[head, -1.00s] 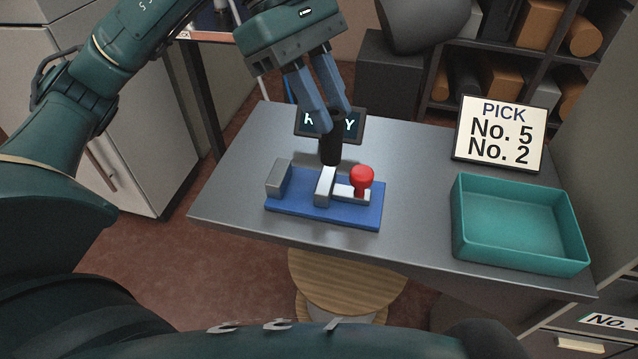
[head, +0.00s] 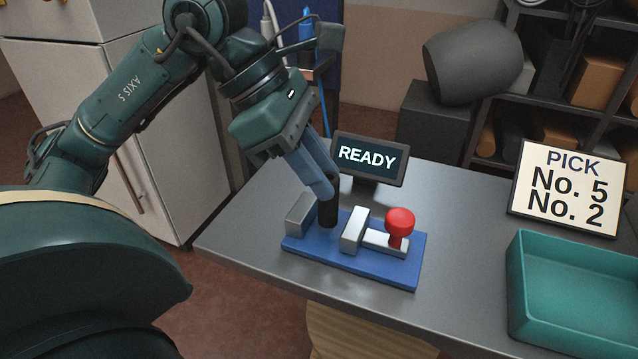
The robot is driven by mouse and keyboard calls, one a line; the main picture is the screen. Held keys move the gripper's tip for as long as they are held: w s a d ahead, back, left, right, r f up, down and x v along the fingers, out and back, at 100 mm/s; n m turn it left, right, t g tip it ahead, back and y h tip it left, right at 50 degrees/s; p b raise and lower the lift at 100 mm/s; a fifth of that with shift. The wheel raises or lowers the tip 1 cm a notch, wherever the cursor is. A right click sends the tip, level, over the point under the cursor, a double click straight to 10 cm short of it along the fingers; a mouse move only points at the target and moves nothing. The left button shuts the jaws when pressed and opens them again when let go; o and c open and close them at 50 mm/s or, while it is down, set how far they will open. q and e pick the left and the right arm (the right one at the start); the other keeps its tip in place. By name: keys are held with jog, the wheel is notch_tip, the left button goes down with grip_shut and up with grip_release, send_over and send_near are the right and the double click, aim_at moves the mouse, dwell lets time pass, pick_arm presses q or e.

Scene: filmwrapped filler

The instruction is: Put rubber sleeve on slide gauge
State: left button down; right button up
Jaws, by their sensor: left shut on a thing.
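The slide gauge (head: 385,268) is a blue base with a grey fixed block (head: 301,214) at its left, a light sliding jaw (head: 355,230) in the middle and a red knob (head: 400,221) at its right. The black rubber sleeve (head: 328,213) is upright in the gap between the fixed block and the sliding jaw, at or just above the base; whether it touches is unclear. My left gripper (head: 327,184) is shut on the top of the sleeve. My right gripper is not in view.
A screen (head: 368,158) reading READY stands behind the gauge. A sign (head: 568,188) reading PICK No. 5 No. 2 and a teal tray (head: 570,300) are on the right of the grey table (head: 460,200). Table between gauge and tray is clear.

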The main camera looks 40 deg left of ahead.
pick_arm(q)
jog(key=shift+f, duration=0.6)
jog(key=shift+f, duration=0.1)
jog(key=shift+f+b, duration=0.15)
jog(key=shift+b, duration=0.15)
jog(key=c, duration=1.2)
grip_release()
jog(key=shift+c, duration=0.2)
jog(key=shift+a+r+p, duration=0.15)
jog(key=shift+r+p, duration=0.25)
jog(key=shift+r, duration=0.1)
jog(key=p+v, duration=0.1)
jog(key=v, duration=1)
jog(key=shift+r, duration=0.15)
jog(key=shift+s+a, duration=0.15)
